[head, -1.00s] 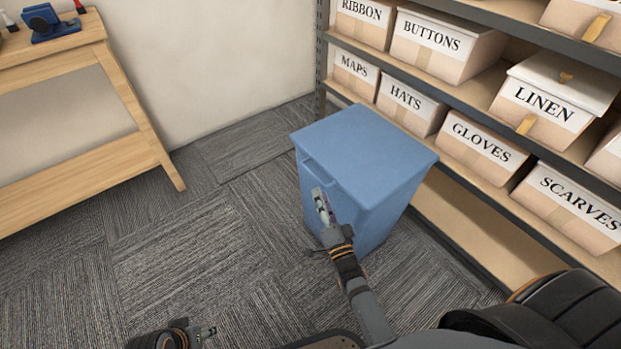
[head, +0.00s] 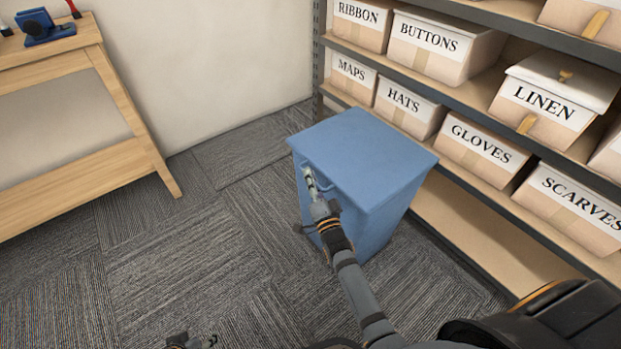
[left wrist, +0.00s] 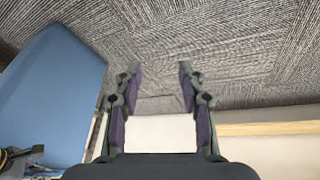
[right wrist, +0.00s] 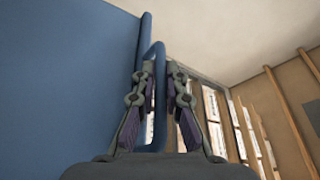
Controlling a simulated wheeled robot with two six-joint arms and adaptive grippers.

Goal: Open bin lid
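The blue bin (head: 375,215) stands on the carpet, its flat lid (head: 360,150) lying closed on top. A blue bar handle (right wrist: 158,110) runs along the lid's front edge. My right gripper (head: 309,178) is at this handle. In the right wrist view its fingers (right wrist: 160,75) are drawn in close on both sides of the bar, which passes between them. My left gripper (head: 212,341) is low at the bottom edge of the head view. The left wrist view shows its fingers (left wrist: 159,75) apart, with nothing between them.
A shelf rack (head: 455,95) with several labelled boxes stands close behind and right of the bin. A wooden table (head: 130,160) is at the left against the wall. The carpet (head: 190,260) between table and bin is clear.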

